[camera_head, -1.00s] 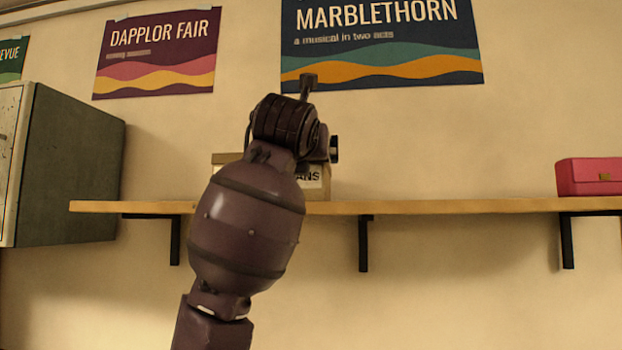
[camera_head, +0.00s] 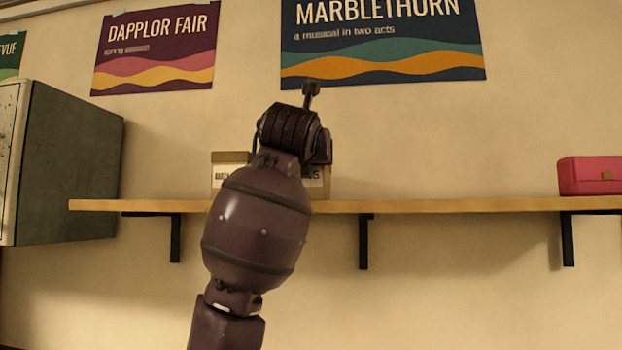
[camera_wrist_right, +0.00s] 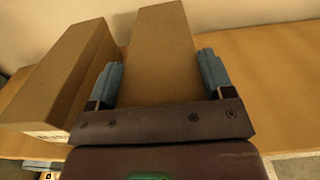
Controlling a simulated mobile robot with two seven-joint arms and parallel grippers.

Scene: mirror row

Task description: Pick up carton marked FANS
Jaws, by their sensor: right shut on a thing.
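The FANS carton is a brown box on the wall shelf. In the head view my right arm covers most of it, and only the end of its white label (camera_head: 315,176) shows. In the right wrist view the carton (camera_wrist_right: 160,45) stands between the two blue fingers of my right gripper (camera_wrist_right: 161,78), which is shut on its sides. The gripper itself is hidden behind the arm in the head view. Whether the carton touches the shelf cannot be told. My left gripper is not in view.
Another brown carton (camera_head: 230,158), label partly hidden, stands close on the left; it also shows in the wrist view (camera_wrist_right: 55,75). The wooden shelf (camera_head: 450,207) is bare to the right up to a pink box (camera_head: 590,176). A grey cabinet (camera_head: 70,165) hangs at left.

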